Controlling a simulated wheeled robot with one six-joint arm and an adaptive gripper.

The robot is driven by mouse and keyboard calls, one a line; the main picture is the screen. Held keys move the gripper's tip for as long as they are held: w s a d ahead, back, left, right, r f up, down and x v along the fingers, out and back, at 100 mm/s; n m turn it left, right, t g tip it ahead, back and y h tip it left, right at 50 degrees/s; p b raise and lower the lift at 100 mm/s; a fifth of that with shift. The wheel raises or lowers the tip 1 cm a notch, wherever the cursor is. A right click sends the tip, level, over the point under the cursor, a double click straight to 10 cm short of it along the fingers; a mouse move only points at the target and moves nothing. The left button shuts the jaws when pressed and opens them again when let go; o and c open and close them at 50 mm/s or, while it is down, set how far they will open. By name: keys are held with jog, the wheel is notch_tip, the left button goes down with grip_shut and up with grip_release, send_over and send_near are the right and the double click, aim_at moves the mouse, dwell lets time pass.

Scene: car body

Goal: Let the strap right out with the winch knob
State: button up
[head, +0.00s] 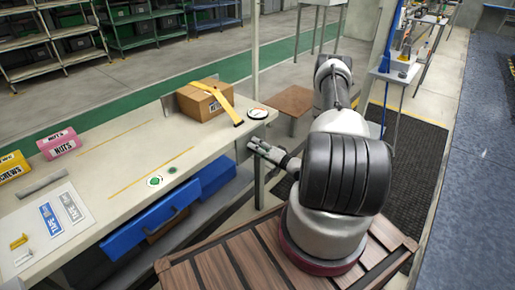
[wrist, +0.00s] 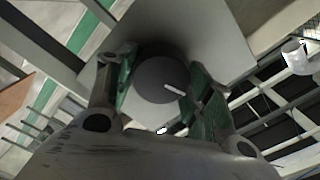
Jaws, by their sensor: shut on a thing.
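A dark round knob (wrist: 157,82) with a white pointer line shows in the wrist view, under a pale flat plate (wrist: 205,35). The white line points to the lower right. My gripper (wrist: 163,78) has its two green-padded fingers on either side of the knob, shut on it. In the head view my gripper (head: 260,148) is at the right end of the bench, just below its top; the knob cannot be made out there. The yellow strap (head: 222,98) runs over a cardboard box (head: 200,103) and down toward the bench's right edge.
The bench (head: 110,165) carries a round white disc (head: 258,114), a green-marked disc (head: 155,181), a pink nuts box (head: 58,143) and a yellow screws box (head: 12,166). A blue drawer (head: 150,222) stands out under the bench front. A brown stool-like top (head: 294,101) is behind.

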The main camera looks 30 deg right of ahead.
jog(key=shift+s+f, duration=0.1)
jog(key=shift+f, duration=0.05)
jog(key=o, duration=1)
jog(key=shift+o, duration=0.2)
jog(key=v, duration=1.2)
jog(key=shift+a, duration=0.1)
